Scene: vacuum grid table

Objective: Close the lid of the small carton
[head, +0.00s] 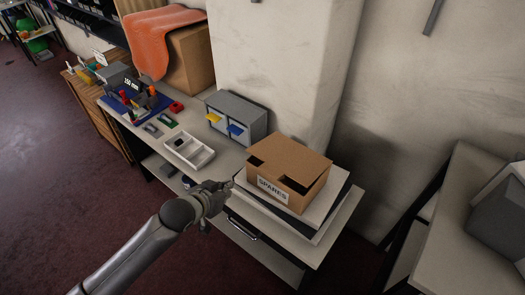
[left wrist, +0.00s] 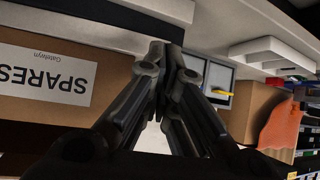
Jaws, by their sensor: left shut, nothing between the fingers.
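The small carton (head: 316,190) is brown cardboard with a white "SPARES" label on its front. It sits on a light slab and a dark layer on the bench. Its lid (head: 295,153) lies over most of the top, with dark gaps at the front and left corner, so I cannot tell whether it is fully down. My left gripper (head: 226,187) is shut and empty, just left of the carton's front and apart from it. In the left wrist view the carton (left wrist: 30,108) appears upside down left of the shut fingers (left wrist: 163,58).
A grey drawer unit (head: 243,110) with yellow and blue bins stands behind the carton. A white divided tray (head: 190,150) is to the left. A large box (head: 192,62) with an orange cloth stands farther back. A wall pillar rises behind the carton.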

